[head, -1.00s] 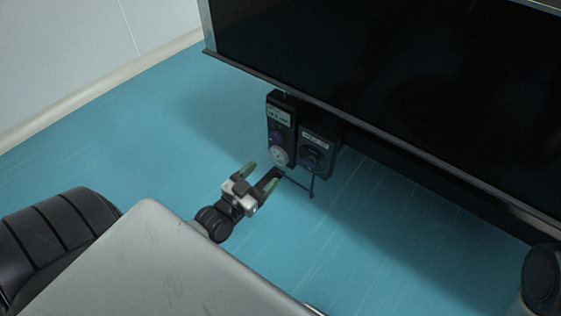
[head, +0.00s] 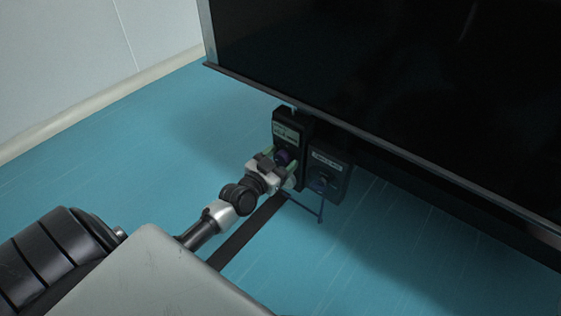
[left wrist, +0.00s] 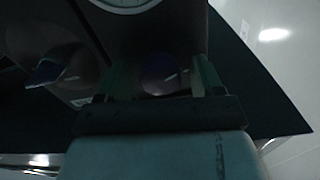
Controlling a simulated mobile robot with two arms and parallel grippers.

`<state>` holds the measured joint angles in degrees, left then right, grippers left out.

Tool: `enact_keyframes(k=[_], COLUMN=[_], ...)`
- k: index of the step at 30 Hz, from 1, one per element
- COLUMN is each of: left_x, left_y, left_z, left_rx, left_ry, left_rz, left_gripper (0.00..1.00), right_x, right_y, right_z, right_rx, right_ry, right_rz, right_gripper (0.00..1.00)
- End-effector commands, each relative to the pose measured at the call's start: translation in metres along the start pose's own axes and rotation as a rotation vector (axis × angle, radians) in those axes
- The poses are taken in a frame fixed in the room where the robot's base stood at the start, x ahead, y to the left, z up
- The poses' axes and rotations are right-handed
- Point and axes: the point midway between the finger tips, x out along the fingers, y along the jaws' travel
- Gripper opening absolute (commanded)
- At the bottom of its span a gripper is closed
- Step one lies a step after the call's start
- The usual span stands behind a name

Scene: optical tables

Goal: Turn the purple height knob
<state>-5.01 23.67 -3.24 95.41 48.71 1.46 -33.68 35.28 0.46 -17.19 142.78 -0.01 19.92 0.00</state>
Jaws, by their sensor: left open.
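The purple height knob (head: 283,156) is on the front of a dark control box (head: 292,124) hanging under the table edge. My left gripper (head: 280,163) is open in front of that box, with its green fingers on either side of the knob. In the left wrist view the knob (left wrist: 163,76) shows between the two fingers (left wrist: 164,82). I cannot tell whether the fingers touch it. My right gripper is not in view.
A second dark box (head: 327,172) with a blue knob (head: 321,184) hangs just right of the first. A round dial (left wrist: 125,3) is beside the purple knob. The large black table (head: 400,80) overhangs both boxes. The blue floor at left is clear.

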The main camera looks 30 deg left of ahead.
Motion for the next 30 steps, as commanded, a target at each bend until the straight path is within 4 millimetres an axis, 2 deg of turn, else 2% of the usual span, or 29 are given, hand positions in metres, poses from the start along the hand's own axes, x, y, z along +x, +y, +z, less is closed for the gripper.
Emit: enact_keyframes(k=[5,12,15,23,30], left_x=[-0.0002,-0.0004,-0.0005,-0.0005,-0.0005], left_y=[0.0,0.0,0.0,-0.0002,-0.0003], left_z=[-0.0001,0.0,0.0,-0.0009,-0.002], left_rx=[0.0,0.0,0.0,-0.032,-0.161], left_ry=[0.0,0.0,0.0,0.0,-0.001], left_rz=[0.0,0.0,0.0,0.0,0.001], left_gripper=[0.66,0.29,0.18,0.18,0.18], right_x=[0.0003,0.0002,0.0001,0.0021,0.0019], right_y=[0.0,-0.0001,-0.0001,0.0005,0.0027], right_z=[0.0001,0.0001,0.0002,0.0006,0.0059], right_rx=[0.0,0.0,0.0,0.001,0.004], right_ry=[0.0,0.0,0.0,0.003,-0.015], right_rz=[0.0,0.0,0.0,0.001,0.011], right_gripper=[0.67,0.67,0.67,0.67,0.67])
